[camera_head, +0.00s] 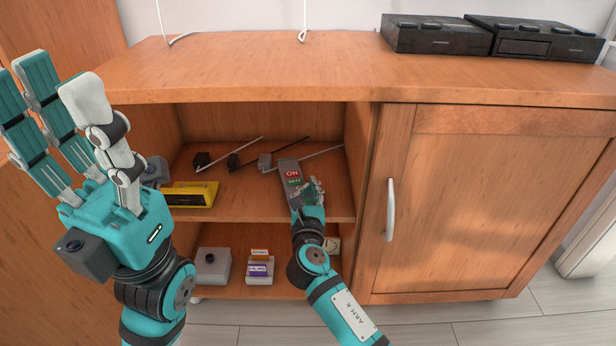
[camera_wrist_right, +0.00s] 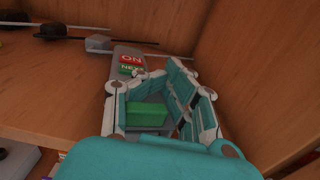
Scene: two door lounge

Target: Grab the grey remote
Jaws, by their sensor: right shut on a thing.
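The grey remote (camera_head: 286,168) is on the upper open shelf of the wooden cabinet, with a red "ON" button and a green "NEXT" button on its face. My right gripper (camera_head: 312,192) reaches into the shelf at the remote's near end. In the right wrist view the remote (camera_wrist_right: 127,53) runs back between the fingers, and the right gripper (camera_wrist_right: 160,88) is shut on it. A larger green patch shows between the fingers there. The fingers hide part of the remote. My left gripper (camera_head: 65,110) is raised at the left, fingers spread, open and empty.
A grey box (camera_head: 212,266) and small labelled boxes (camera_head: 260,269) stand below. A closed door with a white handle (camera_head: 390,210) is at right. Black devices (camera_head: 437,34) sit on top.

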